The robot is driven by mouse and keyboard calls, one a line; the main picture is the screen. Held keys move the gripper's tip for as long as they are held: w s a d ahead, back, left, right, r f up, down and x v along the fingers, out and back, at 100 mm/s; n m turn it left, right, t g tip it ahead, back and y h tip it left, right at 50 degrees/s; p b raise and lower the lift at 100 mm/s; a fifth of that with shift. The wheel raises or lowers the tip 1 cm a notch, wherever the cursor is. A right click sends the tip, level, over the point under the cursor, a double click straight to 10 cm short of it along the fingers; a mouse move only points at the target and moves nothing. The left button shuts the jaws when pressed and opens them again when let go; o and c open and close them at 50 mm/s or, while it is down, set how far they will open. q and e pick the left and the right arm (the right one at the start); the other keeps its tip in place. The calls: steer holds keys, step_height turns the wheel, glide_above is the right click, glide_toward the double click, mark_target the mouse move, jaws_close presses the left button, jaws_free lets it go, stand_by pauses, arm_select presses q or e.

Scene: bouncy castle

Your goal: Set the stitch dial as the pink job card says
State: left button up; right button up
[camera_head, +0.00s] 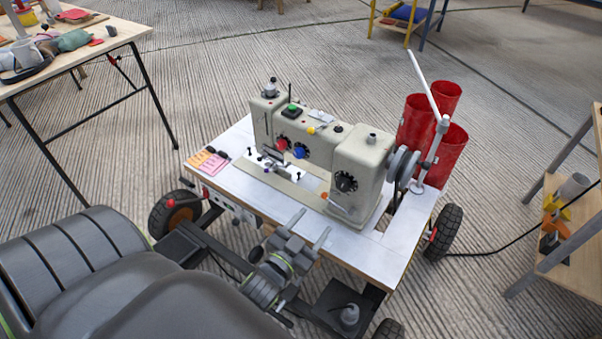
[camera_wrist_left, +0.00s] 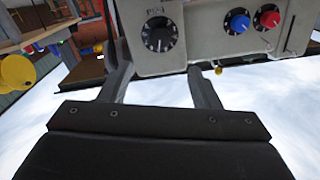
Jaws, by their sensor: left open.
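A beige sewing machine (camera_head: 362,160) stands on a white-topped wheeled cart. A black dial with white marks (camera_head: 345,182) is on its right-hand pillar; it also shows in the left wrist view (camera_wrist_left: 160,34). A pink job card (camera_head: 213,166) lies at the cart's left end; its writing is too small to read. My left gripper (camera_head: 311,226) is open and empty, over the cart's front edge, in front of the dial and apart from it. In the left wrist view its fingers (camera_wrist_left: 162,88) point toward the dial. My right gripper is not in view.
A blue knob (camera_head: 299,152) and a red knob (camera_head: 282,143) sit left of the dial. An orange card (camera_head: 198,158) lies beside the pink one. Red cylinders (camera_head: 413,122) stand behind the machine's right end. The white cart top (camera_head: 384,250) is clear at the front right.

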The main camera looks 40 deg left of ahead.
arm_select(q)
steer(key=shift+s+d, duration=0.15)
steer(key=shift+s, duration=1.9)
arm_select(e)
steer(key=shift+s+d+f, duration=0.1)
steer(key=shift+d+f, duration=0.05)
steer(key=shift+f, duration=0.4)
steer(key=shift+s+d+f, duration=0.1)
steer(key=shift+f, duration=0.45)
